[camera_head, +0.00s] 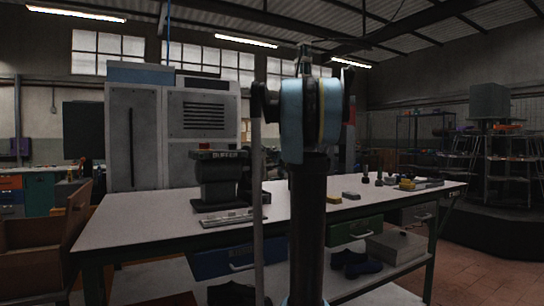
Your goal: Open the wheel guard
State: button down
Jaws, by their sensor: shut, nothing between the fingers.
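I cannot make out the wheel guard for certain in the head view. A dark machine (220,180) with a lettered top stands upright on the left half of the workbench (140,228). Its right side is partly hidden behind a thin upright rod and my arm. My own arm, dark with a pale blue joint, rises through the middle of the view and covers part of the bench. My gripper cannot be made out; no fingers show, and nothing is seen touching the machine.
A flat metal piece (228,217) lies before the machine. Below are a blue drawer (225,260), a green drawer (353,230) and dark shoes (358,265). A brown box (35,245) stands left.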

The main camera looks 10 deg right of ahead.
jog(key=x, duration=1)
jog(key=shift+w, duration=0.1)
